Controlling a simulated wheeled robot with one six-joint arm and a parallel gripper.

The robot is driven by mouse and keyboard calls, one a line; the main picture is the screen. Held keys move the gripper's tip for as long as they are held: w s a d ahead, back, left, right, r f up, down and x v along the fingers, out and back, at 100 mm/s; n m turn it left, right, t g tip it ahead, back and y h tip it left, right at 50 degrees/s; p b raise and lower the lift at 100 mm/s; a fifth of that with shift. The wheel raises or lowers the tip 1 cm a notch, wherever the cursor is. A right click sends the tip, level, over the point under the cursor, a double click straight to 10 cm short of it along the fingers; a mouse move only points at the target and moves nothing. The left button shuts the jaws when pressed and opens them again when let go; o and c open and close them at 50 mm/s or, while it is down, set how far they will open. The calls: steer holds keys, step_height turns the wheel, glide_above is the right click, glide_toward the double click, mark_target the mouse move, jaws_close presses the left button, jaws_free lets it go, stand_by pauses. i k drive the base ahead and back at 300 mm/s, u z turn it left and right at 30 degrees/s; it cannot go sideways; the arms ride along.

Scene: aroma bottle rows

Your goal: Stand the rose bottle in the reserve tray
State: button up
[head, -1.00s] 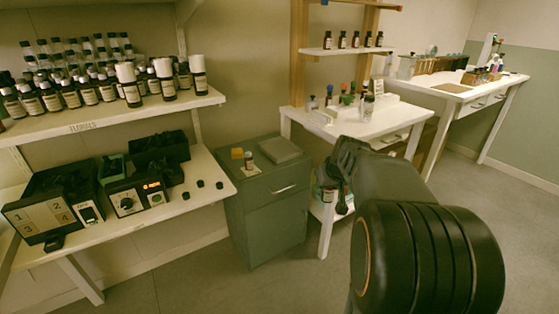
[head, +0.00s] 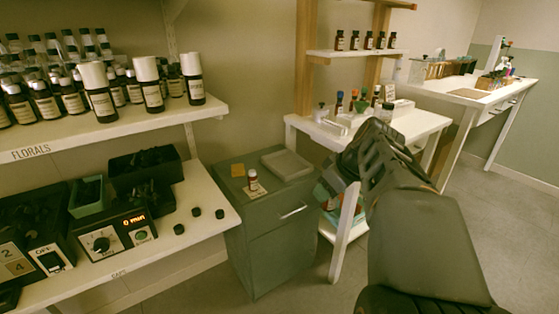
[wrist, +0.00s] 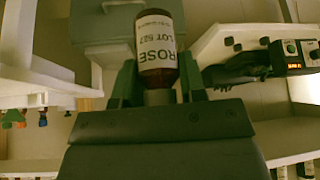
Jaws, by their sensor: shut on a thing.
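The rose bottle (wrist: 157,48) is brown with a white label reading ROSE. In the wrist view my gripper (wrist: 159,86) is shut on its neck and cap end, and the body sticks out past the fingers. In the head view my gripper (head: 362,152) is in the air in front of the white bench, right of the grey cabinet; I cannot clearly make out the held bottle there. A shallow grey tray (head: 287,164), the likely reserve tray, lies on the cabinet top and looks empty. No label on it is readable.
The grey cabinet (head: 265,207) also bears a small bottle (head: 252,180) and a yellow note (head: 238,170), left of the tray. The shelf at left (head: 110,128) holds several bottles. The white bench (head: 420,122) carries bottles and a rack. Floor shows between cabinet and bench.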

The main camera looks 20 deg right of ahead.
mark_target(285, 166)
steer(key=i, duration=1)
